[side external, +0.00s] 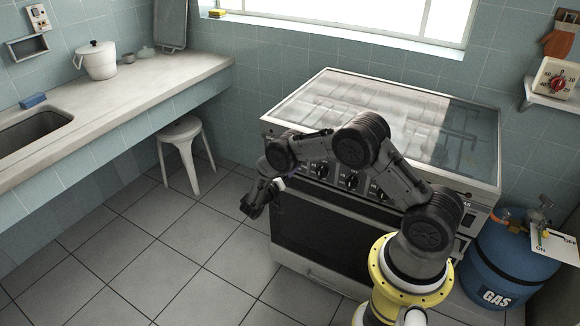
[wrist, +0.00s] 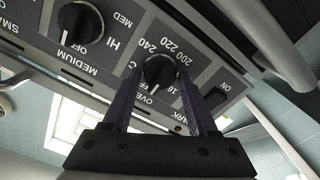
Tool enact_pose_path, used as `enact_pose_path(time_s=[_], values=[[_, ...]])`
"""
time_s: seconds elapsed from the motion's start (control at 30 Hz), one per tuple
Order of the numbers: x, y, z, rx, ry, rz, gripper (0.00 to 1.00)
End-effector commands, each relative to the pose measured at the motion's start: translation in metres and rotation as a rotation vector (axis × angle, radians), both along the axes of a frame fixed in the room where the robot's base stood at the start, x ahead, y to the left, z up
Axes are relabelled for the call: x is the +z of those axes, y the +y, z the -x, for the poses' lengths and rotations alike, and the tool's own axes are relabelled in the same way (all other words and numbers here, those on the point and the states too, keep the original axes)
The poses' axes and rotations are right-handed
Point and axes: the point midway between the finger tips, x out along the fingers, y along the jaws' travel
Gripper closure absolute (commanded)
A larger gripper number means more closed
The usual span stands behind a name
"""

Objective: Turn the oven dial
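The oven dial (wrist: 158,70) is a round black knob with a white pointer line, on a grey panel with temperature numbers around it. In the wrist view the panel's lettering appears upside down. My gripper (wrist: 159,76) is open, with one finger on each side of the dial in the picture; I cannot tell whether they touch it. In the side view the oven (side external: 335,218) stands against the wall, and my gripper (side external: 252,205) is by the left part of its front. My arm covers part of the panel there, and I cannot pick out the oven dial.
Another black knob (wrist: 80,24) marked OFF, MED and HI is beside the dial, and an ON switch (wrist: 215,97) is on its other side. A metal handle bar (wrist: 265,45) runs close by. A white stool (side external: 184,150) and blue gas cylinder (side external: 505,262) flank the oven.

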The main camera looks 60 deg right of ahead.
Motion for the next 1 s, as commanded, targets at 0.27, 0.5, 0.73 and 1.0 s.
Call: enact_pose_path(time_s=[0.27, 0.5, 0.73, 1.0], values=[[0.000, 0.000, 0.000, 0.000, 0.002, 0.001, 0.19], [0.000, 0.007, -0.001, 0.003, 0.002, 0.001, 0.19], [0.001, 0.047, -0.002, 0.006, 0.001, 0.001, 0.19], [0.000, 0.104, -0.001, 0.005, 0.002, 0.002, 0.19]])
